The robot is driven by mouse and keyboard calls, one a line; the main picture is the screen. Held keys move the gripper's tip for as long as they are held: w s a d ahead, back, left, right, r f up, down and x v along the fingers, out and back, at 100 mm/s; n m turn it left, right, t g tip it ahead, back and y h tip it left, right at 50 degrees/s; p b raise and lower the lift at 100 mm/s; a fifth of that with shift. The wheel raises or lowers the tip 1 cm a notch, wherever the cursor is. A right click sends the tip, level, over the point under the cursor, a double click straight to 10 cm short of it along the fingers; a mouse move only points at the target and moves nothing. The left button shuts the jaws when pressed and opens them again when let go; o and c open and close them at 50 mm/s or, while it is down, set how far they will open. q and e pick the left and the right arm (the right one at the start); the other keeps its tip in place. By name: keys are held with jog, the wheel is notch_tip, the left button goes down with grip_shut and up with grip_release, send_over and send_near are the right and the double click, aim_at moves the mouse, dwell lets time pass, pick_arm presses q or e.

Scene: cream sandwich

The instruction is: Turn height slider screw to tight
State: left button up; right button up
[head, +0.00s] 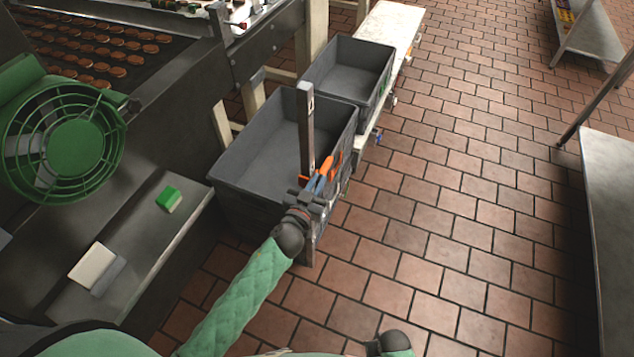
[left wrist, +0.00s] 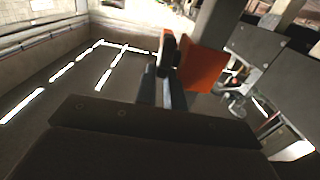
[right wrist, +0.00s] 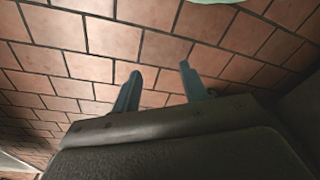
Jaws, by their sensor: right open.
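An orange handle (head: 336,160), which looks like the height slider screw, is beside the upright metal post (head: 307,125) in the head view. In the left wrist view the orange piece (left wrist: 203,67) is just right of my fingers, with a dark part by it. My left gripper (head: 325,172) is at the handle, with its blue-grey fingers close to or touching it. The fingers (left wrist: 163,85) partly cover each other, so their grip is unclear. My right gripper (right wrist: 160,87) is open and empty over the brick floor. Its fingers are out of the head view.
Two grey bins (head: 232,165) (head: 345,50) stand behind and left of the post. A green fan (head: 75,148) and a metal ledge with a green block (head: 169,199) are at left. A steel table (head: 612,190) is at right. The tiled floor (head: 450,200) between is clear.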

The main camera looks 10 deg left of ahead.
pick_arm(q)
grip_shut()
pick_arm(e)
jog(key=shift+r, duration=0.1)
pick_arm(q)
jog(key=p, duration=0.2)
jog(key=g+p, duration=0.1)
jog(key=p, duration=0.2)
jog(key=shift+w+r+p, duration=0.15)
jog(key=shift+r+p, duration=0.15)
jog(key=shift+r, duration=0.05)
jog(key=shift+f, duration=0.15)
pick_arm(e)
jog(key=s+d+f, duration=0.1)
jog(key=d+f, duration=0.1)
jog(key=f, duration=0.4)
jog(key=s+d+f+t, duration=0.1)
jog(key=s+d+f, duration=0.1)
jog(key=f, duration=0.4)
jog(key=shift+s+f, duration=0.25)
jog(key=shift+f, duration=0.15)
pick_arm(q)
jog(key=shift+o, duration=2)
grip_release()
pick_arm(e)
jog(key=shift+w, duration=0.1)
jog(key=shift+d, duration=0.1)
